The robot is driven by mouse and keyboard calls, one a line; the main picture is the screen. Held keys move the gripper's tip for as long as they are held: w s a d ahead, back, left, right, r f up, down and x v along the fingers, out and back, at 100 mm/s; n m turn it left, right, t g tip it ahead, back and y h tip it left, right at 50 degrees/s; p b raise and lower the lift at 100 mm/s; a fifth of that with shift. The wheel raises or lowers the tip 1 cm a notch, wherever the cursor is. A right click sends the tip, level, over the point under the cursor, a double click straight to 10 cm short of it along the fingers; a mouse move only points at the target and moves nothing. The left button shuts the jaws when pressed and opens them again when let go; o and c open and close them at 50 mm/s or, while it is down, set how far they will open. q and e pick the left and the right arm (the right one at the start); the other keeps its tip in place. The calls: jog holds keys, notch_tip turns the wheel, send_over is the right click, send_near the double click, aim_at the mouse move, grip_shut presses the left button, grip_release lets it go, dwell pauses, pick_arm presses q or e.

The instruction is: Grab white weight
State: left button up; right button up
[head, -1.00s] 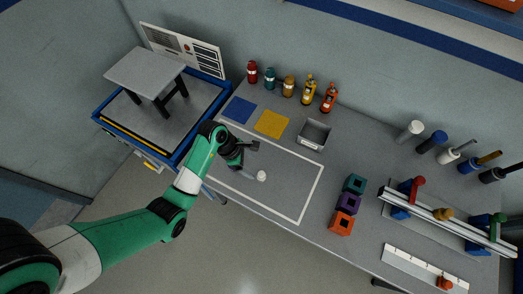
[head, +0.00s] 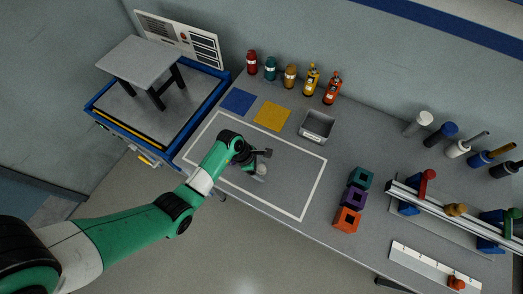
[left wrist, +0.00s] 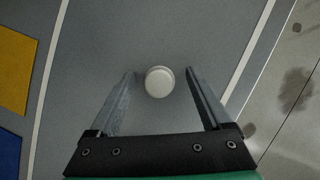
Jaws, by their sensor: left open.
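The white weight is a small pale round piece on the grey table inside the white outlined rectangle. In the head view the white weight (head: 261,170) is partly hidden by my left gripper (head: 264,157), which is above it. In the left wrist view the white weight (left wrist: 159,82) shows its round top near the middle, between the tips of my left gripper (left wrist: 160,73). The two fingers are apart, with a gap on each side of the weight. My right gripper is not in view.
A blue square (head: 237,101), a yellow square (head: 272,116) and a grey bin (head: 317,126) are behind the outlined area. Teal, purple and orange blocks (head: 347,220) stand to the right. Several bottles (head: 311,81) line the wall. The outlined area is otherwise clear.

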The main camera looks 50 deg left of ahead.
pick_arm(q)
jog(key=shift+w+f, duration=0.1)
jog(key=shift+f, duration=0.05)
jog(key=shift+c, duration=0.2)
grip_shut()
dwell(0.3)
